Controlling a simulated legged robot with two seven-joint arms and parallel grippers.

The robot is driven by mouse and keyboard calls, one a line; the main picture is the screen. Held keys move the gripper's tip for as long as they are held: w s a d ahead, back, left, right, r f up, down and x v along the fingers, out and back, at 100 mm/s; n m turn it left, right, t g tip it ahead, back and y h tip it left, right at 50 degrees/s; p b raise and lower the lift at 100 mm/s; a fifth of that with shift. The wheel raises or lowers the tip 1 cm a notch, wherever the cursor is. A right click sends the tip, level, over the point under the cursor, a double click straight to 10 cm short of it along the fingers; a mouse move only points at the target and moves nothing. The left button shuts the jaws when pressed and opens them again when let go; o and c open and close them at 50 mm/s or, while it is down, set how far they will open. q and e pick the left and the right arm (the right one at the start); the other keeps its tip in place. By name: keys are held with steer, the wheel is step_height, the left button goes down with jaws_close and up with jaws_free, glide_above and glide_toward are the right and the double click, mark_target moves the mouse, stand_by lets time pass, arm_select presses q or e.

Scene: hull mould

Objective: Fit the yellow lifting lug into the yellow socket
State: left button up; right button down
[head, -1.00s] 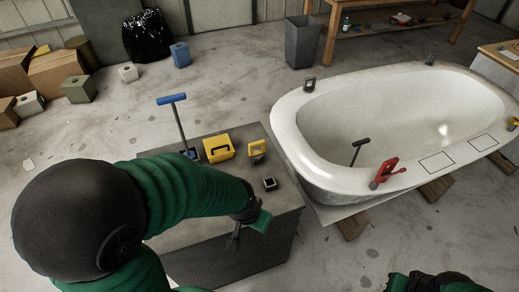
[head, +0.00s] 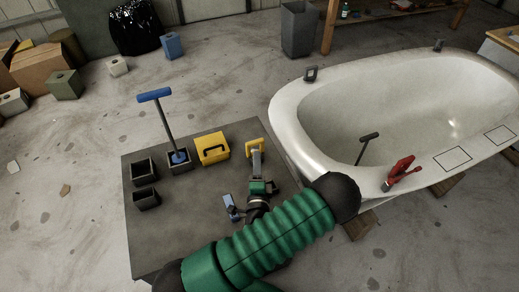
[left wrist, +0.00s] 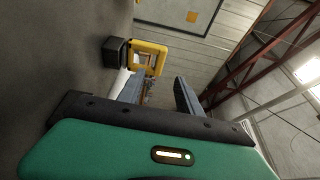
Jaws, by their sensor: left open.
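The yellow lifting lug (head: 262,147), a square loop, stands on the grey bench beside the yellow box. In the left wrist view its yellow frame (left wrist: 159,50) rises from a dark block (left wrist: 115,51). My left gripper (head: 257,155) is at the lug, its fingers pointing towards it and partly covering it in the head view. In the left wrist view the fingers (left wrist: 160,77) are apart, with the lug just past the tips. I cannot tell whether they touch it. My right gripper is out of view.
The bench (head: 190,235) also carries a yellow box (head: 212,149), a blue T-handle (head: 154,96) in a dark holder and two empty dark holders (head: 145,171). The white tub mould (head: 290,115) stands close on the right, with a red clamp (head: 400,172) on its rim.

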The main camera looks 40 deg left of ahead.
mark_target(256, 140)
arm_select(q)
steer(key=x, duration=1.2)
steer(key=shift+w+a+f, duration=0.1)
steer(key=shift+w+a, duration=0.05)
steer(key=shift+a, duration=0.3)
steer(key=c, duration=0.5)
jaws_close()
steer(key=shift+f, duration=0.15)
